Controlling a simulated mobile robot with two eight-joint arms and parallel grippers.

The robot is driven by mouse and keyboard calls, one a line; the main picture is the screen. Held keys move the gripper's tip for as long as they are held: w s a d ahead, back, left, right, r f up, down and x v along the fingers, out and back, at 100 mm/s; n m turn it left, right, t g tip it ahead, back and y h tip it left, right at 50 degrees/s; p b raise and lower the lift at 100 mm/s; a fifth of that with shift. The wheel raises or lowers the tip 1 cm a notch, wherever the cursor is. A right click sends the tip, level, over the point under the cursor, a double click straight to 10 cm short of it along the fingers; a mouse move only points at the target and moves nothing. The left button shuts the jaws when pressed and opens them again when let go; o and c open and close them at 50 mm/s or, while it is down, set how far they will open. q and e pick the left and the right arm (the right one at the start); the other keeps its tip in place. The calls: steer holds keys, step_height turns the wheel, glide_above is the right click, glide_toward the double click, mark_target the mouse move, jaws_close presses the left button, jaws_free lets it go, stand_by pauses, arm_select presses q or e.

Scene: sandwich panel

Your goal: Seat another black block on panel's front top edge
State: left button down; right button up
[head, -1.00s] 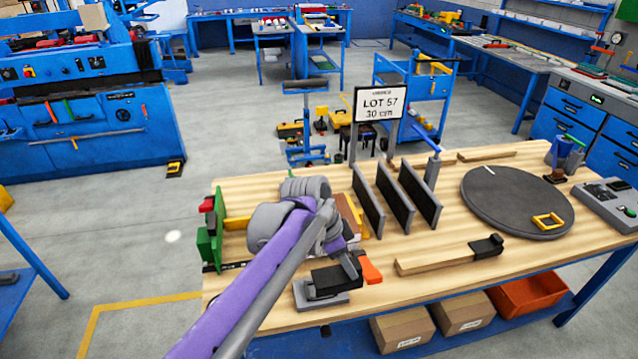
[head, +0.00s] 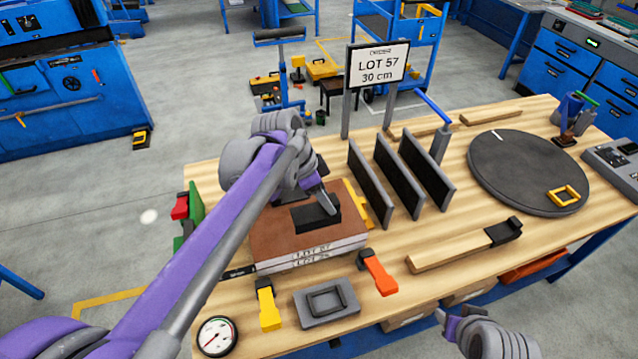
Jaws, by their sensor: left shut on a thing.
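My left gripper (head: 327,203) is shut on a black block (head: 312,214). The block is over the brown top of a layered panel stack (head: 279,237) with pale, printed front edges. I cannot tell whether the block touches the stack. The grey holder (head: 341,309) in front of the stack is empty, with a dark square outline on it. Another black block (head: 503,231) sits at the right end of a wooden bar (head: 447,253). My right gripper (head: 448,322) is low at the bottom right, clear of the table items; its opening is unclear.
Orange (head: 380,275) and yellow (head: 268,308) clamps stand at the stack's front. Several dark upright plates, such as one (head: 371,180), are to its right. A dial gauge (head: 215,337) is front left. A round dark turntable (head: 520,165) and a sign (head: 378,65) stand farther back.

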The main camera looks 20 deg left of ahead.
mark_target(313, 211)
arm_select(q)
steer(key=shift+s+d+f+b, duration=0.1)
steer(key=shift+s+f+b, duration=0.1)
steer(key=shift+f, duration=0.2)
steer(key=shift+s+d+f+b, duration=0.1)
steer(key=shift+f+b, duration=0.05)
steer(key=shift+f, duration=0.25)
step_height(313, 211, down, 9)
steer(key=b, duration=0.4)
steer(key=shift+w+a, duration=0.1)
arm_select(e)
steer(key=s+f+g, duration=0.1)
steer(key=s+f, duration=0.3)
steer(key=f, duration=0.3)
steer(key=shift+f, duration=0.4)
arm_select(q)
steer(key=shift+c, duration=1.3)
jaws_free()
steer(key=shift+r, duration=0.15)
steer(key=v, duration=1)
steer(key=shift+a+r, duration=0.2)
steer(key=shift+r, duration=0.1)
arm_select(e)
steer(key=shift+w+r, duration=0.1)
steer(key=shift+r, duration=0.4)
